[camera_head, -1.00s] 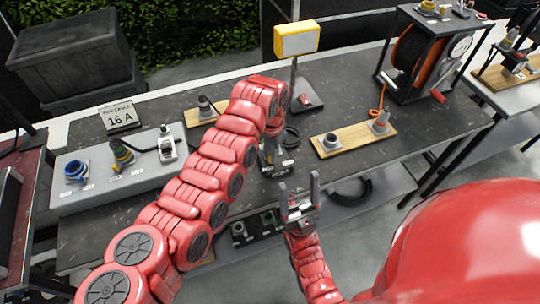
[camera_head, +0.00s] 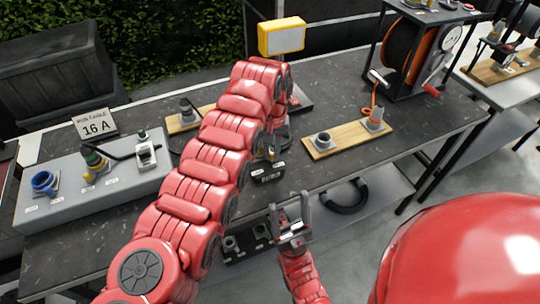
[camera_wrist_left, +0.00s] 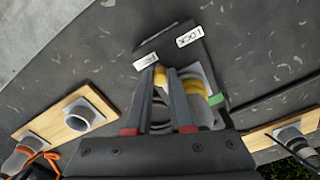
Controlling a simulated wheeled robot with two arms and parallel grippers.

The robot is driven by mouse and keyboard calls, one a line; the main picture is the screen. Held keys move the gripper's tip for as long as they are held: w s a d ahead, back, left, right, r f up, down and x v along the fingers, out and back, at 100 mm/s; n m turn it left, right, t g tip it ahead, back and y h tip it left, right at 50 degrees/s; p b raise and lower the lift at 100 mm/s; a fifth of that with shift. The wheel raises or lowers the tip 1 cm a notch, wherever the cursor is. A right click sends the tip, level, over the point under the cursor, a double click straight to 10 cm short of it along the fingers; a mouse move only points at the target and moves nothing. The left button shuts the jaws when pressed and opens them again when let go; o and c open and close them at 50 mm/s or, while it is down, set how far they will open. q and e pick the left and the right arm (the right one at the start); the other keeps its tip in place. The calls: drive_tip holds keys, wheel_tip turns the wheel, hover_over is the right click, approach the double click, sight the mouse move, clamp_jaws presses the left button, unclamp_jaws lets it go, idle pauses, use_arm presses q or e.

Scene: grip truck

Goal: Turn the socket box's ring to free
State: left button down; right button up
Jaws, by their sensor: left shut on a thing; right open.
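The socket box (camera_head: 268,174) is a small dark box near the table's front edge, partly hidden by my left arm in the head view. In the left wrist view its dark top (camera_wrist_left: 158,43) carries a white LOCK label (camera_wrist_left: 190,37) and a second white label (camera_wrist_left: 146,61), too small to read surely. The yellow ring (camera_wrist_left: 196,88) sits around a grey socket, partly hidden by the fingers. My left gripper (camera_wrist_left: 161,77) is shut on a yellow part of the ring, near the second label. My right gripper (camera_head: 290,209) is open and empty, in front of the table.
A wooden board (camera_head: 345,139) with grey sockets lies right of the box. A grey panel (camera_head: 120,183) with connectors and a 16 A sign (camera_head: 95,123) stand left. A yellow-framed lamp (camera_head: 281,37) and a cable reel (camera_head: 405,52) stand behind. A lower shelf (camera_head: 385,184) holds a coiled cable.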

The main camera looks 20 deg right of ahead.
sight(273, 153)
use_arm(q)
drive_tip(key=shift+d+n, duration=0.15)
drive_tip(key=shift+n, duration=0.15)
idle(0.4)
drive_tip(key=c, duration=0.8)
unclamp_jaws()
drive_tip(key=shift+o, duration=0.2)
drive_tip(key=shift+r, duration=0.1)
drive_tip(key=shift+r, duration=0.55)
wheel_tip(273, 153, up, 3)
drive_tip(key=shift+r+p, duration=0.2)
drive_tip(key=shift+p, duration=0.55)
wheel_tip(273, 153, up, 13)
drive_tip(key=p, duration=1.3)
